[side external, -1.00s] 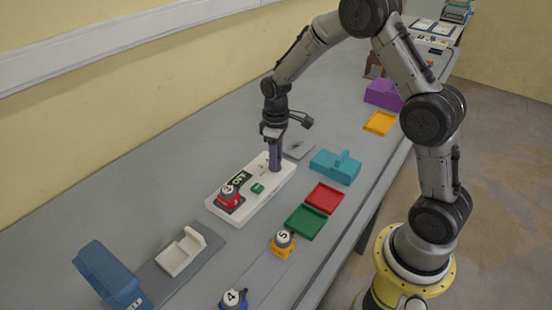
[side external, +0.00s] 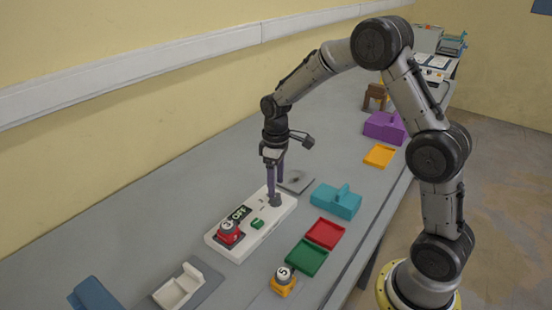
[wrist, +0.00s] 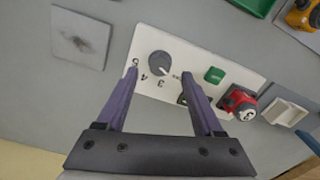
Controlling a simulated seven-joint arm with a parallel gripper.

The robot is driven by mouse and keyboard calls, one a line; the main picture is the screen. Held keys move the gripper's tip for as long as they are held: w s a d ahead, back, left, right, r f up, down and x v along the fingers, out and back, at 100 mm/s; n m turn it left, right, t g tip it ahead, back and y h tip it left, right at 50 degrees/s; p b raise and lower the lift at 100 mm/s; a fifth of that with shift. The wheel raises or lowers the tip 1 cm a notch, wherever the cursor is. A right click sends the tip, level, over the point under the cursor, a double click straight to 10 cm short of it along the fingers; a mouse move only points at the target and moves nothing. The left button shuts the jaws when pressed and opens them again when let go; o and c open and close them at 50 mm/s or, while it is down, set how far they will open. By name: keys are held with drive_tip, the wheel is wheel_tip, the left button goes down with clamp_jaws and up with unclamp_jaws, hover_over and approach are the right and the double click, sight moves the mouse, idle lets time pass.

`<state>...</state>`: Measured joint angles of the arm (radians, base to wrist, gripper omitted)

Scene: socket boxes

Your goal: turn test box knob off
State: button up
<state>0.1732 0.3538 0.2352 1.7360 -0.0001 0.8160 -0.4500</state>
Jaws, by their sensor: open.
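The white test box (side external: 284,210) lies on the bench, and its display (side external: 240,213) reads OFF in green. Its grey round knob (side external: 275,200) stands at the far end of the box. My gripper (side external: 274,187) points down above the knob, with its purple fingers apart and empty. In the wrist view the knob (wrist: 159,64) lies between the two fingertips, its white pointer aimed toward the lower right; I see no contact. Numbers are printed around the knob. A green button (side external: 257,224) and a red numbered plug (side external: 229,232) are on the same box.
A grey plate (side external: 296,182) lies just beyond the box. A teal block (side external: 336,200), a red tray (side external: 325,233) and a green tray (side external: 306,257) stand to the right. A yellow plug (side external: 283,280) is in front. Bare bench lies on the wall side.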

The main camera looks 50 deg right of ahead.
wheel_tip(320, 180, up, 10)
drive_tip(key=shift+f, duration=0.2)
drive_tip(key=s+a+r+t, duration=0.4)
drive_tip(key=s+a+r, duration=0.1)
drive_tip(key=s+r, duration=0.7)
drive_tip(key=s+a+f+m, duration=0.1)
drive_tip(key=s+f, duration=0.1)
drive_tip(key=s, duration=0.4)
drive_tip(key=s+a+f+m+t, duration=0.1)
drive_tip(key=s+f+m, duration=0.1)
drive_tip(key=s, duration=0.5)
drive_tip(key=shift+a+f+t, duration=0.15)
drive_tip(key=shift+f+t, duration=0.15)
drive_tip(key=shift+f, duration=0.55)
drive_tip(key=shift+s, duration=0.1)
